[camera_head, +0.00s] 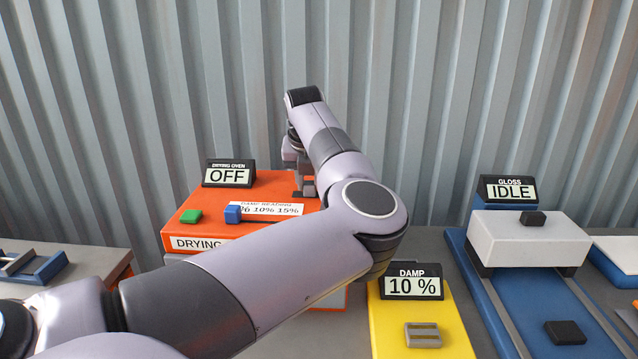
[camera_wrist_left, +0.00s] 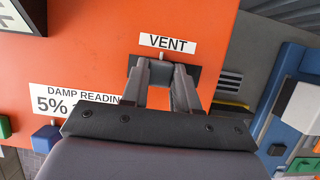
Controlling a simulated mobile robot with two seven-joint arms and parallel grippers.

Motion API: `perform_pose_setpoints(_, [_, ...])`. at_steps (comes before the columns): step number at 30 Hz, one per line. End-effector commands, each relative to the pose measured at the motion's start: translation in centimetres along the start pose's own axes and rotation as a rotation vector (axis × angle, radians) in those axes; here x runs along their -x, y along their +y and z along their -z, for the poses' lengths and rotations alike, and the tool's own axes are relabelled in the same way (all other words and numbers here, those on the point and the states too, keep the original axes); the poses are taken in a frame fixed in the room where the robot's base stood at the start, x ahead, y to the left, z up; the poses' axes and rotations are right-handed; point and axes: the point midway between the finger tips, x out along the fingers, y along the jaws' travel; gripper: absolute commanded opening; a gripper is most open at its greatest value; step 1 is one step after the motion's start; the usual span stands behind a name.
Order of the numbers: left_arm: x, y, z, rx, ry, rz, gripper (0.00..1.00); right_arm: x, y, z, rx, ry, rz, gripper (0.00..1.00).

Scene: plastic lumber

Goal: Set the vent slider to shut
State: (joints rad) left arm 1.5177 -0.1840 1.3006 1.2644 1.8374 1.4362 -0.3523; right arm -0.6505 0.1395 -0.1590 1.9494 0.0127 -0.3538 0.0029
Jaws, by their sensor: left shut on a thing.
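The orange drying oven (camera_head: 215,192) stands against the wall, with a display (camera_head: 229,175) reading OFF. In the left wrist view its VENT label (camera_wrist_left: 167,43) sits just beyond a dark slot plate (camera_wrist_left: 194,74). My left gripper (camera_wrist_left: 163,75) is over this plate, its fingers shut on the vent slider. The slider is mostly hidden between the fingers, so its exact position along the slot cannot be told. In the head view the left gripper (camera_head: 304,188) is at the oven's right part, and my arm covers much of the oven front. My right gripper is not in view.
A green button (camera_head: 190,216) and a blue button (camera_head: 233,214) are on the oven top, left of the gripper. A yellow damp meter (camera_head: 390,325) reads 10 %. A blue gloss device (camera_head: 495,305) reading IDLE stands at right. A corrugated wall (camera_head: 450,90) closes the back.

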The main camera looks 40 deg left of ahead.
Motion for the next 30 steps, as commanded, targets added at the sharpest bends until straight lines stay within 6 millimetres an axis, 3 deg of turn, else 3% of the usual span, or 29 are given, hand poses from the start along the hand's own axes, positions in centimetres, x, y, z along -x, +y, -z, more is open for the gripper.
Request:
perform_pose_setpoints(4, [-0.1, 2.1, 0.0, 0.005, -0.005, -0.002, 0.0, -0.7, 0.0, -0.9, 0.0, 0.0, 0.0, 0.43])
perform_pose_setpoints(13, [0.1, 2.5, -0.1, 0.002, -0.004, -0.005, 0.0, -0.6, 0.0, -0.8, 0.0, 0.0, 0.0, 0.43])
perform_pose_setpoints(14, [0.1, 2.5, -0.1, 0.002, -0.004, -0.006, 0.36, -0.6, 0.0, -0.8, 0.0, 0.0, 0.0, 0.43])
perform_pose_setpoints(15, [0.1, 2.5, -0.1, 0.003, -0.004, -0.006, 0.49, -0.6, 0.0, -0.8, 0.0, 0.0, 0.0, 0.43])
perform_pose_setpoints(16, [0.1, 2.5, -0.1, 0.003, -0.004, -0.006, 0.55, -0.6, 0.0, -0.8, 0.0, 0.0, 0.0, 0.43])
perform_pose_setpoints(25, [0.2, 2.3, 0.0, 0.001, -0.004, -0.002, 0.55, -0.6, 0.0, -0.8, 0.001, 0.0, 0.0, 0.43])
perform_pose_setpoints(30, [2.0, 2.2, 0.0, 0.002, -0.007, 0.0, 0.55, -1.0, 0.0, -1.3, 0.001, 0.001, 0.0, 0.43])
